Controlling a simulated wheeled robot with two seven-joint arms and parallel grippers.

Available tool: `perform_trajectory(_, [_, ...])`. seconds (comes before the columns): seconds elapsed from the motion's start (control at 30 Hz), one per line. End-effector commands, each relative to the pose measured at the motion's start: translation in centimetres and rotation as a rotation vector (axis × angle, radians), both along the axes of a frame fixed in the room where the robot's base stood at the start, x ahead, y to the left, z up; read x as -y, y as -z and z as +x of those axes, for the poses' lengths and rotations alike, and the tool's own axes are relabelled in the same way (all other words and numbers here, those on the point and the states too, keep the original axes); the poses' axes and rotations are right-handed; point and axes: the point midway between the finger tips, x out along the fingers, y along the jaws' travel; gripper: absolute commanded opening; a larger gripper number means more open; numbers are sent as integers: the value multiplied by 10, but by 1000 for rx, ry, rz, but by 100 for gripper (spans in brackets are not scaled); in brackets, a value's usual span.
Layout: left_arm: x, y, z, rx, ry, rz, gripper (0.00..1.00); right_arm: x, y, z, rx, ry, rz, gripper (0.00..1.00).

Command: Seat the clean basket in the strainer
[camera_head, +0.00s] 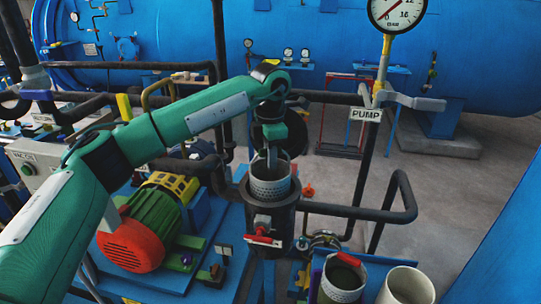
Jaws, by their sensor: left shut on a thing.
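The clean basket (269,188), a light grey perforated cup, is upright at the mouth of the dark strainer body (284,222). Its lower part is hidden inside the strainer, and its upper part stands above the rim. My left gripper (271,160) comes down from above and is shut on the basket at its top; the exact grip point is small and hard to see. A second perforated basket (340,289) with dark contents and a red part at its top stands at the lower right. My right gripper is out of view.
A cream container (407,287) stands beside the second basket. A red-handled valve (262,238) is on the strainer's front. A dark pipe (400,212) runs right of it. A green and red motor (143,230) stands left. A PUMP sign (365,114) and gauge (396,12) stand behind.

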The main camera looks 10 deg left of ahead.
Motion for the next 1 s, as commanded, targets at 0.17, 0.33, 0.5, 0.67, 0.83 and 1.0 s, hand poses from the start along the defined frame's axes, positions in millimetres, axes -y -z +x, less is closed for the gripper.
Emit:
perform_trajectory(0.17, [0,5,0,0,0,0,0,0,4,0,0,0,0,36])
perform_trajectory(0.33, [0,9,0,0,0,0,0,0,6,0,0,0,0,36])
perform_trajectory(0.5, [0,14,0,0,0,0,0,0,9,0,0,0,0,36])
perform_trajectory(0.67, [0,17,0,0,0,0,0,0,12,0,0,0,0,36])
perform_trajectory(0.83, [0,22,0,1,0,0,0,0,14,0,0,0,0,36])
perform_trajectory(1.0, [0,26,0,1,0,0,0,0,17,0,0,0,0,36])
